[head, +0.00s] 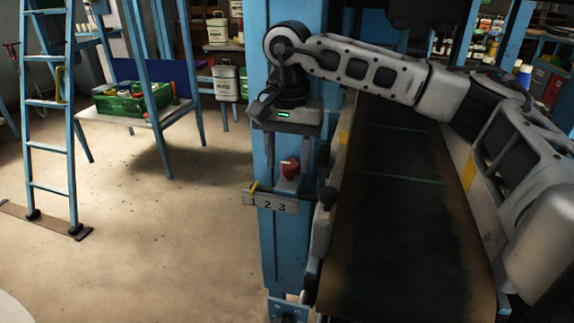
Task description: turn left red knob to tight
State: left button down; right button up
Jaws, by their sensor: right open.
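A small red knob (290,168) sits on a grey mount on the blue post (271,240), just above a plate (270,202) marked 1 2 3. A yellow pointer (253,187) stands by the 1 on the plate. No other red knob can be made out. My right gripper (286,155) points down over the knob, its fingers apart, with the knob low between or just behind them. I cannot tell whether they touch it. My left gripper is out of view.
A dark conveyor belt (400,240) runs to the right of the post, under my right arm. A black-topped lever (326,200) stands close beside the plate. A blue ladder (48,120) and a table (135,119) with a green crate (130,100) are at left. The floor between is clear.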

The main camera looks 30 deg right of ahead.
jog(key=shift+f, duration=1)
jog(key=c, duration=0.9)
